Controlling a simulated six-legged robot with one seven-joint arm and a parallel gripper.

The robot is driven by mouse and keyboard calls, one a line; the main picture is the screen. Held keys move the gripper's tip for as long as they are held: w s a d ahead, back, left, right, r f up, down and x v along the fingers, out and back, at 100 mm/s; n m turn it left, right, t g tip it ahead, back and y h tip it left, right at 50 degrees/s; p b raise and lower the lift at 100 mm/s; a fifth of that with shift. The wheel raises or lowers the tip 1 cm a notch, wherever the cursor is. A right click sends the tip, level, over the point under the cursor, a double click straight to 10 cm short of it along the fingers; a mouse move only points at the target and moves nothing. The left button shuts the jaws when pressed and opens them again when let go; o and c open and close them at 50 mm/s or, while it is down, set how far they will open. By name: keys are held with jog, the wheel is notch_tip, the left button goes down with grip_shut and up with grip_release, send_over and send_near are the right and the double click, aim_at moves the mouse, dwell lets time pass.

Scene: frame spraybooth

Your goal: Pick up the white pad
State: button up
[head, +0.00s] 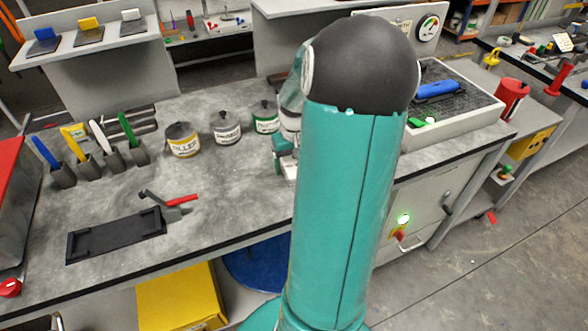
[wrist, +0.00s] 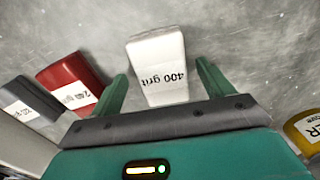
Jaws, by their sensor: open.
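In the wrist view the white pad (wrist: 158,52) is a pale block printed "400 grit", lying on the grey bench. My gripper (wrist: 162,72) is open, with one green finger on each side of the pad's near part. Narrow gaps show between the fingers and the pad, and the pad's far end reaches beyond the fingertips. In the head view my gripper (head: 284,156) is partly hidden behind my arm, and I cannot make out the pad clearly there.
Left of the white pad are a red block (wrist: 70,80) and a grey block (wrist: 30,100). Labelled cans, including the yellow-banded one (head: 183,140), stand left of my gripper. A black tray (head: 115,236) lies nearer. A raised shelf (head: 75,50) stands behind.

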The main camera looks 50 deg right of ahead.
jog(key=shift+w+a+f, duration=0.1)
jog(key=shift+f, duration=0.5)
jog(key=c, duration=1.1)
jog(key=shift+o, duration=0.2)
jog(key=shift+r, duration=0.1)
jog(key=shift+r, duration=0.6)
jog(key=s+r, duration=1.1)
jog(key=s, duration=0.3)
jog(key=shift+a+r, duration=0.3)
jog(key=shift+a, duration=0.05)
